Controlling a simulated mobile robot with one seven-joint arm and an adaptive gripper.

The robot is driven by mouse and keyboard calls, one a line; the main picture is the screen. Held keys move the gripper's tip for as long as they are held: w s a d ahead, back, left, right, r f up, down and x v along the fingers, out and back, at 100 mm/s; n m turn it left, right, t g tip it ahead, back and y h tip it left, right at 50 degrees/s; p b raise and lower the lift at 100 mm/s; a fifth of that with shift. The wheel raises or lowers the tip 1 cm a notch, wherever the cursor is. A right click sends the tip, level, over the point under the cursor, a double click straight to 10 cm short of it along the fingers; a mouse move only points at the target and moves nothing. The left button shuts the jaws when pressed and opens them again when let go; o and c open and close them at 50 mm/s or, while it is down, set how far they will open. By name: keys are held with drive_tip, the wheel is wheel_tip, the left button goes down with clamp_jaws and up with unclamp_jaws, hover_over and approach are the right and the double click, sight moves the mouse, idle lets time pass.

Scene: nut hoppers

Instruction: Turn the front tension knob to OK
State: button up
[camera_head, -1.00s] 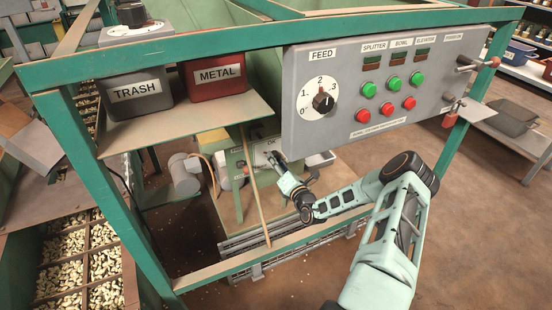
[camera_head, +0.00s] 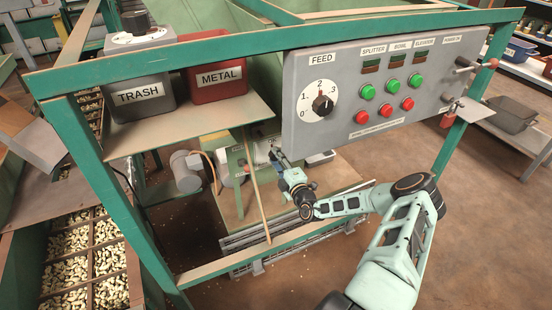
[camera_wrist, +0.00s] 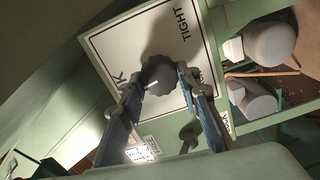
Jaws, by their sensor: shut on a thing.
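The tension knob (camera_wrist: 163,75) is dark and round with a scalloped edge and a small light mark. It sits on a white dial plate (camera_wrist: 108,40) in the wrist view. TIGHT is readable at the plate's upper right; lettering at the left, ending in K, is partly covered by a finger. My gripper (camera_wrist: 161,82) is shut on the knob, one finger on each side. In the head view my gripper (camera_head: 276,153) is down inside the green frame, below the control panel, and hides the knob there. Which label the knob points at is unclear.
The grey control panel (camera_head: 440,75) with its FEED dial (camera_head: 318,101) hangs above my gripper. The TRASH bin (camera_head: 139,97) and METAL bin (camera_head: 219,78) stand on a shelf at left. A green frame rail (camera_head: 205,276) crosses below my arm. Grey motors (camera_wrist: 265,42) lie right of the plate.

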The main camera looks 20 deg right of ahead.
drive_tip(key=shift+m, duration=0.6)
drive_tip(key=o, duration=1.2)
drive_tip(key=shift+c, duration=0.2)
drive_tip(key=shift+s, duration=0.1)
drive_tip(key=s, duration=1.1)
drive_tip(key=shift+s+d, duration=0.2)
drive_tip(key=shift+s, duration=0.2)
